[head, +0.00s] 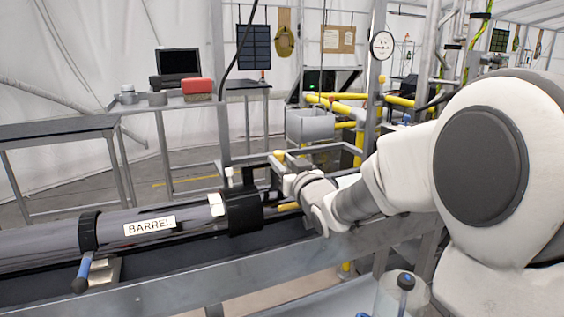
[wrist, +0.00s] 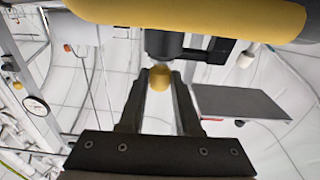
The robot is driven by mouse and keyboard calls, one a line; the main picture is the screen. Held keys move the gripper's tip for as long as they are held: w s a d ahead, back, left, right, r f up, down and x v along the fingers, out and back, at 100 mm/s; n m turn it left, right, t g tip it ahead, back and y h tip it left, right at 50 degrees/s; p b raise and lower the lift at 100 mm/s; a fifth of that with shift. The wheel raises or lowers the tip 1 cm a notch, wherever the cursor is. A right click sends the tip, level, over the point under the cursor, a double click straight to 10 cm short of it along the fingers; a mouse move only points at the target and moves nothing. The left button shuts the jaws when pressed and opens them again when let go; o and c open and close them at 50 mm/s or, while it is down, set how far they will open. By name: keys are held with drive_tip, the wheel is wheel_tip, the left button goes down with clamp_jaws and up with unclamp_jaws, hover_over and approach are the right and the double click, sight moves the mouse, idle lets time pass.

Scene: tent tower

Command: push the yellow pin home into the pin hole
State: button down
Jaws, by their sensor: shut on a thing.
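The yellow pin shows as a small rounded yellow head (wrist: 160,79) between the fingertips of my gripper in the wrist view. My gripper (wrist: 160,85) is shut on it. In the head view my gripper (head: 284,163) is at the right of the black collar (head: 243,208) on the barrel (head: 165,222), with a small yellow piece at its tips. The rest of the pin is hidden. A dark round part (wrist: 163,43) lies just beyond the yellow head in the wrist view. I cannot see the pin hole, nor tell how deep the pin sits.
The barrel lies along a grey rail (head: 190,283), with a blue-handled clamp (head: 83,270) at its left. A thick yellow bar (wrist: 190,11) crosses close above the fingers in the wrist view. A dark table (head: 57,131) and a bench with a red case (head: 198,87) stand behind.

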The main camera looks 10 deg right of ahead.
drive_tip(key=shift+f+b, duration=0.3)
drive_tip(key=shift+f, duration=0.1)
drive_tip(key=c, duration=0.5)
unclamp_jaws()
drive_tip(key=shift+s, duration=0.15)
